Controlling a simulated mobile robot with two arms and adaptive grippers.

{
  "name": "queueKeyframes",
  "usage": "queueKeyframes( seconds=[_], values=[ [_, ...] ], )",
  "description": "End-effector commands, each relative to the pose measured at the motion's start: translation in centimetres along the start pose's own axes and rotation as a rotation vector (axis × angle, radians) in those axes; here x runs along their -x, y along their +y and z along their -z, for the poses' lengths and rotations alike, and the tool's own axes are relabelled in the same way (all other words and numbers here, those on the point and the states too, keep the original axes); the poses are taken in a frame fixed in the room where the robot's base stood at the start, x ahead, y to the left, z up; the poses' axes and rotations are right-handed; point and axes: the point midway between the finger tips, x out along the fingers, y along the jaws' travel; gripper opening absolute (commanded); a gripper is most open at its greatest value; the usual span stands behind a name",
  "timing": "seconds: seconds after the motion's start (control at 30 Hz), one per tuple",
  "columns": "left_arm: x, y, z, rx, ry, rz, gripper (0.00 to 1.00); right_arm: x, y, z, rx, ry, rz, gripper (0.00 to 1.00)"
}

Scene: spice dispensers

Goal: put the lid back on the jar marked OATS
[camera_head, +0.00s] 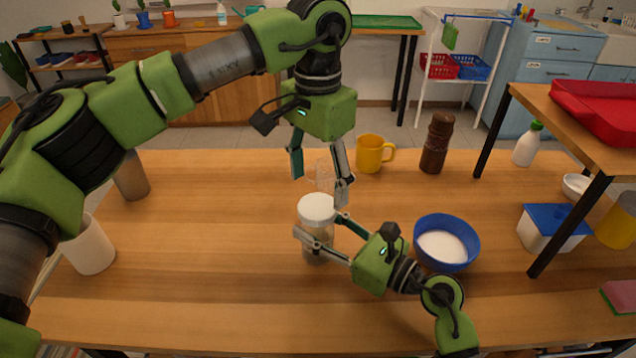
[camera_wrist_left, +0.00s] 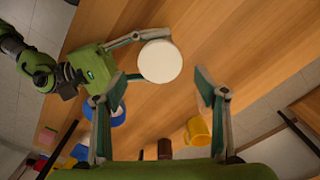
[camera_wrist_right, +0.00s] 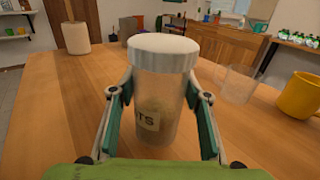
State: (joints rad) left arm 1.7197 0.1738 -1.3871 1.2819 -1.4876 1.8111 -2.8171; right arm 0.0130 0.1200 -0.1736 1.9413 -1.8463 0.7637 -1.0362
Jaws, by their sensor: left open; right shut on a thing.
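The clear jar (camera_wrist_right: 158,105) stands upright on the table, with pale contents low inside. Its label shows only "TS" in the right wrist view. A white lid (camera_head: 317,208) sits level on the jar's mouth; I cannot tell whether it is fully tightened. It also shows as a white disc in the left wrist view (camera_wrist_left: 159,61). My right gripper (camera_head: 318,230) is shut on the jar's body below the lid, one finger on each side. My left gripper (camera_head: 320,182) is open and empty, pointing down above and slightly behind the lid, apart from it.
A clear glass mug (camera_wrist_right: 237,83) stands behind the jar, near a yellow mug (camera_head: 369,154) and a brown grinder (camera_head: 436,145). A blue bowl (camera_head: 447,242) of white powder is at the right. A pale cup (camera_head: 89,246) stands far left; the table between is clear.

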Motion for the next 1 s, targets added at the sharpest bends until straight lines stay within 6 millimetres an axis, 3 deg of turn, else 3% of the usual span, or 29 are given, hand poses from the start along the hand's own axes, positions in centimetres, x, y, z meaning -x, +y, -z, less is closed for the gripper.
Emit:
queueKeyframes(
  seconds=[0.17, 0.33, 1.0],
  values=[
    [0.0, 0.0, 0.0, 0.032, 0.000, 0.000, 0.63, 0.0, 0.0, 0.1, -0.001, 0.002, -0.001, 0.00],
    [0.2, 0.0, 0.0, 0.221, 0.001, 0.000, 0.63, 0.0, 0.0, 0.1, -0.001, 0.002, -0.001, 0.00],
    [1.5, -0.1, 0.0, 1.528, 0.001, 0.000, 0.63, 0.0, 0.0, 0.1, 0.000, 0.001, 0.000, 0.00]
  ],
)
